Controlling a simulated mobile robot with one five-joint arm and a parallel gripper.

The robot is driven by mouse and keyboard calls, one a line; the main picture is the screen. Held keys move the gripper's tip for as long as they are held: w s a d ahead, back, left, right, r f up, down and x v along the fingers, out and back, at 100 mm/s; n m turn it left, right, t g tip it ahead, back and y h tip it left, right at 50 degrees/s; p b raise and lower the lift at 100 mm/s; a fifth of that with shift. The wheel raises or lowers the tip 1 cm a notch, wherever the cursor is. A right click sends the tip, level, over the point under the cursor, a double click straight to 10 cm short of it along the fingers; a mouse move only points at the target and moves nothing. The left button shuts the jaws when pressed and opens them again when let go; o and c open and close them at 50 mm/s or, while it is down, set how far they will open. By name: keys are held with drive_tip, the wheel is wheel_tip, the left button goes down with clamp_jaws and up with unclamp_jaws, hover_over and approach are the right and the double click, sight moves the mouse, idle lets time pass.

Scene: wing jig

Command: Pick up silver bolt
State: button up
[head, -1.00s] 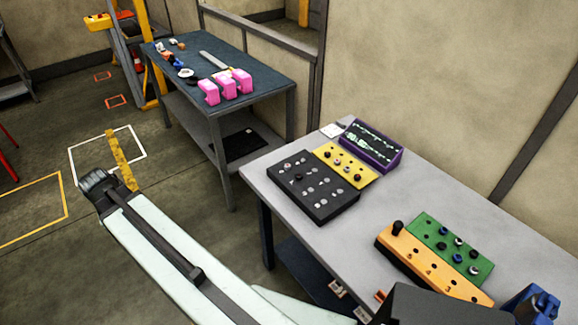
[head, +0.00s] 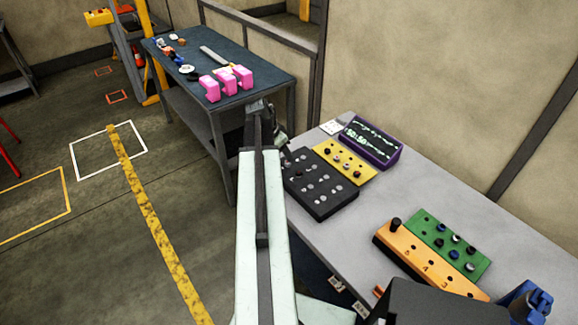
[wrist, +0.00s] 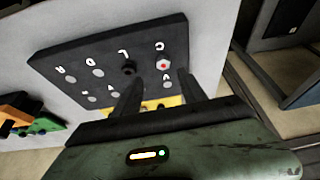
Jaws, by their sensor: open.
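A silver bolt with a red centre (wrist: 163,65) sits in the black block (wrist: 80,45) in the wrist view, near one corner. A dark bolt (wrist: 128,68) stands beside it. My gripper (wrist: 160,79) is open and empty, with its two dark fingers pointing toward the silver bolt, one to either side in the picture. I cannot tell how far the fingertips are from it. In the head view, the black block (head: 322,206) lies on the grey table, and my arm covers its left edge. I cannot make out the silver bolt there.
Orange (head: 415,262) and green (head: 462,239) blocks lie nearer on the grey table (head: 420,185). Pink parts (head: 226,85) are on the far table (head: 262,75).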

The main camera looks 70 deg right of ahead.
sight(288, 166)
drive_tip(key=b+x, duration=0.1)
drive_tip(key=x, duration=0.1)
drive_tip(key=b+x, duration=0.4)
drive_tip(key=shift+w+d+f, duration=0.2)
drive_tip(key=shift+w+f, duration=0.05)
drive_tip(key=shift+f, duration=0.2)
drive_tip(key=shift+r, duration=0.2)
clamp_jaws()
